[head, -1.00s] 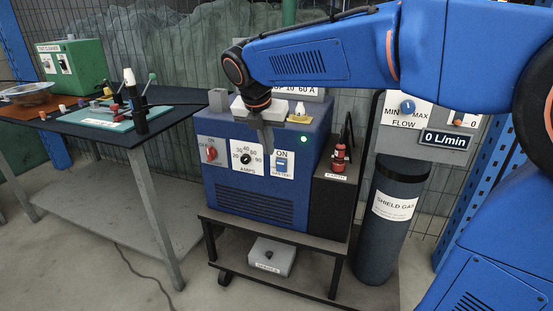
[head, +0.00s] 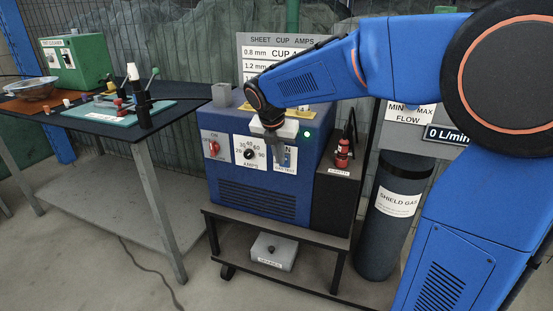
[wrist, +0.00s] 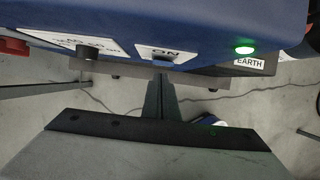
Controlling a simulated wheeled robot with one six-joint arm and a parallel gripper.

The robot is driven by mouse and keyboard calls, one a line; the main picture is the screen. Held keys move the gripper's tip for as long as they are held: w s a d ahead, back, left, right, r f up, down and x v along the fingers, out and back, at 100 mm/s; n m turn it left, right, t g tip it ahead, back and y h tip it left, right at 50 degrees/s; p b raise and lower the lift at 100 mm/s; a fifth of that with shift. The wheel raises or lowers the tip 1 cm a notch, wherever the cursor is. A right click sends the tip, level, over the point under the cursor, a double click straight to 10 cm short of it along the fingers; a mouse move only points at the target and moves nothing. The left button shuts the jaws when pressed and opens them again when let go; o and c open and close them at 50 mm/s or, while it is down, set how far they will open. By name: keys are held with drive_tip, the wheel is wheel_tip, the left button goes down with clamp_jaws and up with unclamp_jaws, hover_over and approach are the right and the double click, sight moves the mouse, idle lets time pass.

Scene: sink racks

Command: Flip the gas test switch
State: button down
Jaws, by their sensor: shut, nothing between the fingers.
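The gas test switch (head: 287,158) is a small blue rocker on a white plate marked ON, on the front of the blue welding machine (head: 232,182). In the head view my gripper (head: 278,158) points down in front of this plate and covers its left part. The wrist view shows the ON plate (wrist: 172,51) at the top, with the switch face mostly hidden by the steep angle. My gripper's fingers (wrist: 161,97) are together and empty, just below the plate in that picture. I cannot tell whether they touch the switch.
Left of the switch are the amps dial (head: 249,153) and a red knob (head: 214,147). A green lamp (head: 307,134) glows to the right. A red earth connector (head: 342,153) and the shield gas cylinder (head: 389,215) stand further right. The flow display (head: 447,136) is partly covered by my arm.

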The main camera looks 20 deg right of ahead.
drive_tip(key=shift+w+d+r, duration=0.1)
drive_tip(key=shift+w+d, duration=0.15)
drive_tip(key=shift+w, duration=0.05)
drive_tip(key=shift+w+d+r+g, duration=0.1)
drive_tip(key=shift+w+d+g, duration=0.2)
drive_tip(key=shift+g, duration=0.1)
drive_tip(key=shift+r, duration=0.15)
drive_tip(key=shift+r, duration=0.65)
drive_tip(key=shift+a, duration=0.2)
